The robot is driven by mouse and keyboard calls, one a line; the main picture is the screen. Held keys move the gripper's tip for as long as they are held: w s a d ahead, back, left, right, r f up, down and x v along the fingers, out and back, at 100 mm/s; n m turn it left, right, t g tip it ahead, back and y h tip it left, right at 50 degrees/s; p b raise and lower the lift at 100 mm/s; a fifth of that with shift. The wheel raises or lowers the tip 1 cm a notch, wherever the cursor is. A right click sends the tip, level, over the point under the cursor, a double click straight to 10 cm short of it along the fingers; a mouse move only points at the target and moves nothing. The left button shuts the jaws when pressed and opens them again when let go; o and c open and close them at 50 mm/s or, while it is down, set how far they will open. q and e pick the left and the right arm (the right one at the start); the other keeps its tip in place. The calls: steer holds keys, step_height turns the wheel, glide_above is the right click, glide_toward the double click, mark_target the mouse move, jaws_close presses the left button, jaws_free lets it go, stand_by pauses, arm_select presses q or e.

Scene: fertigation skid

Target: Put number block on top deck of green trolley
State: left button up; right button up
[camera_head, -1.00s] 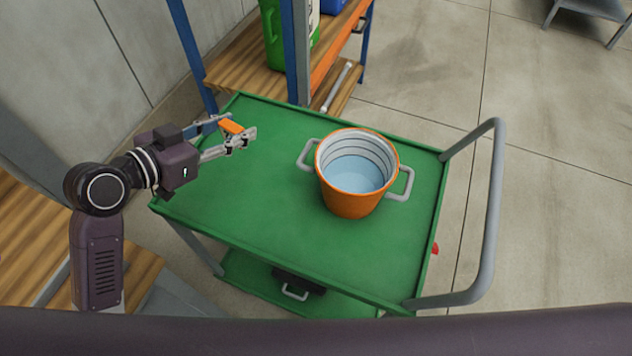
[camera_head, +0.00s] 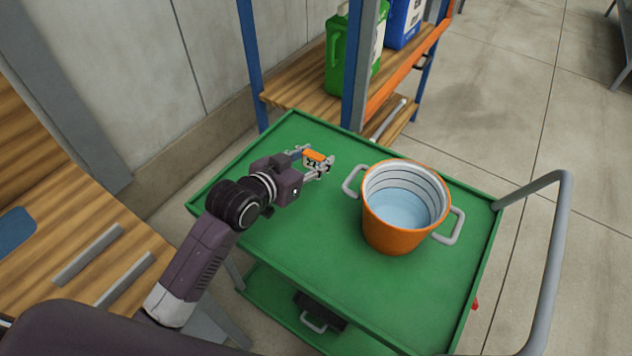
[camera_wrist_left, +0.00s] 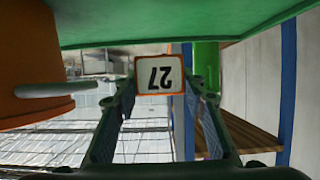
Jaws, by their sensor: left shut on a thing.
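The number block (camera_head: 314,156) is small and orange; in the left wrist view (camera_wrist_left: 159,75) it shows a white face reading 27, upside down. My left gripper (camera_head: 317,164) is shut on it, with a finger on each side. The gripper holds the block over the far left part of the green trolley's top deck (camera_head: 285,230). The exact height above the deck is hard to tell. My right gripper is not in view.
An orange bucket (camera_head: 393,235) with grey handles and pale blue contents stands on the deck, right of the gripper. A grey push handle (camera_head: 555,250) rises at the right. A wooden shelf with green (camera_head: 340,70) and blue containers stands behind. The deck's near left is clear.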

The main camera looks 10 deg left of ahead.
mark_target(314, 189)
arm_select(q)
step_height(314, 189, down, 8)
steer(key=shift+f, duration=0.15)
stand_by(0.4)
steer(key=o, duration=1)
steer(key=shift+f, duration=0.1)
steer(key=shift+o, duration=0.2)
steer(key=v, duration=1.2)
steer(key=shift+b, duration=0.3)
steer(key=shift+a, duration=0.1)
